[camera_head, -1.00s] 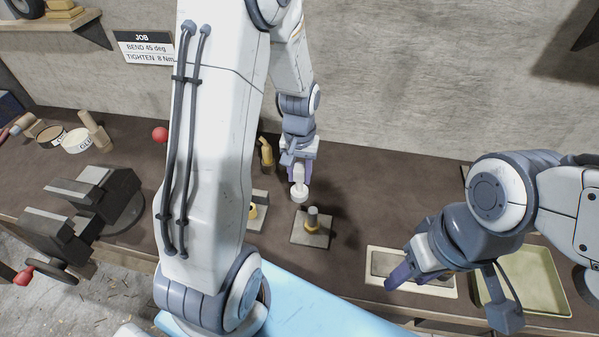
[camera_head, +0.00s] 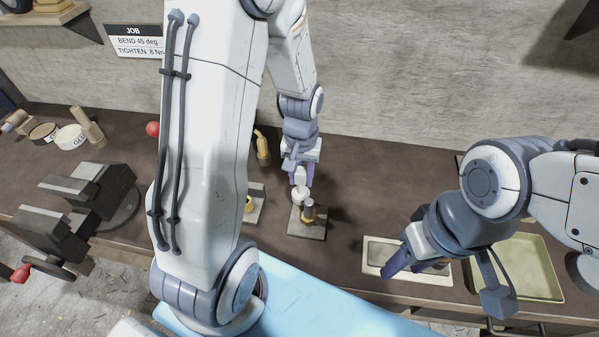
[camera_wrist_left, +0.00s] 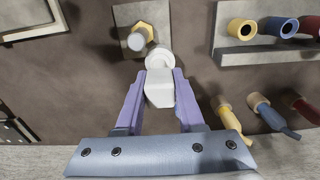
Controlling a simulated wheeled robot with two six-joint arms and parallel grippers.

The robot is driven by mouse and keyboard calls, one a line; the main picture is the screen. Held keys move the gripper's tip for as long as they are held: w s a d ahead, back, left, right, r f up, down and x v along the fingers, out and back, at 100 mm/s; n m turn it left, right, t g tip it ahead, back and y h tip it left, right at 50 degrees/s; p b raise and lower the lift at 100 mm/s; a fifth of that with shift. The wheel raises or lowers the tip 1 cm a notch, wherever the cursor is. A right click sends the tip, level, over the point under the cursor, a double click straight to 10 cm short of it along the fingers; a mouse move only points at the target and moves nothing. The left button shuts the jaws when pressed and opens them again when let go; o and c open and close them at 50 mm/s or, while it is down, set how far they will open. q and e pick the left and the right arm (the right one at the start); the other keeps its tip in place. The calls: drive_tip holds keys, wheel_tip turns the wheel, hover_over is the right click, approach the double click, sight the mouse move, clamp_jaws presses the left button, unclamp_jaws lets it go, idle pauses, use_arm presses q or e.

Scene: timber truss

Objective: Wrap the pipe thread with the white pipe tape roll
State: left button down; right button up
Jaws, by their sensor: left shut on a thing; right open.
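The white pipe tape roll (camera_head: 300,195) is in my left gripper (camera_head: 301,176). In the left wrist view, the roll (camera_wrist_left: 159,60) sits at the end of a white block (camera_wrist_left: 159,88) gripped between the purple fingers (camera_wrist_left: 156,92). The pipe (camera_head: 309,212) stands upright with a grey top and brass-coloured lower part on a square plate (camera_head: 310,231). In the left wrist view, the pipe (camera_wrist_left: 137,41) is just up and left of the roll; whether they touch is unclear. Its thread detail is too small to tell. My right gripper (camera_head: 402,265) is open and apart from the pipe.
A shallow pale tray (camera_head: 374,269) lies beneath my right gripper, with a green tray (camera_head: 540,270) to its right. A dark vise (camera_head: 88,195) stands at left. Yellow, blue and red fittings (camera_wrist_left: 258,104) lie right of the roll in the wrist view.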

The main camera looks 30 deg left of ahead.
use_arm(q)
drive_tip(key=shift+s+d, duration=0.35)
drive_tip(key=shift+d, duration=0.05)
idle(0.6)
idle(0.4)
idle(0.4)
drive_tip(key=w+a, duration=0.1)
drive_tip(key=w+a+p, duration=0.1)
drive_tip(key=shift+w+a, duration=0.2)
drive_tip(key=shift+a, duration=0.2)
drive_tip(key=shift+s, duration=0.1)
idle(0.5)
